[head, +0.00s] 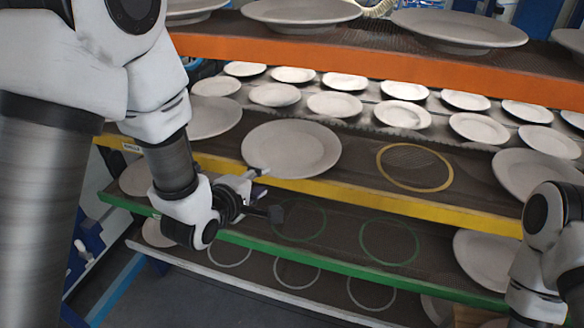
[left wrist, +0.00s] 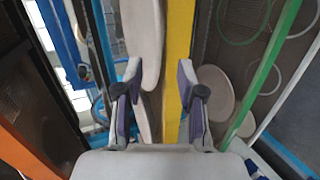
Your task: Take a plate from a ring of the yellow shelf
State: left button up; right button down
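The yellow shelf (head: 375,195) holds white plates and one empty yellow ring (head: 380,170). A plate (head: 291,149) lies flat near its front edge, left of the empty ring. Another plate (head: 212,118) lies farther left and one (head: 535,172) lies at the right. My left gripper (head: 260,190) is at the yellow edge, by the front-left rim of the middle plate. In the left wrist view its fingers (left wrist: 160,80) are apart, with the yellow edge and a plate rim (left wrist: 146,110) between them; contact cannot be told. My right gripper is out of sight; only its arm shows.
An orange shelf (head: 350,60) with plates is above. Behind the yellow shelf lie several rows of plates (head: 335,104). Below are a green-edged shelf (head: 370,262) with empty green rings and a plate (head: 484,255), and a white-edged shelf (head: 285,288) with white rings.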

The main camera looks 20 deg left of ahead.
aim_at(268, 175)
pick_arm(q)
jog(key=x, duration=0.5)
jog(key=shift+w+b, duration=0.3)
jog(key=shift+s+a+r, duration=0.1)
jog(key=shift+s, duration=0.05)
jog(key=shift+c, duration=0.7)
jog(key=shift+s, duration=0.1)
grip_shut()
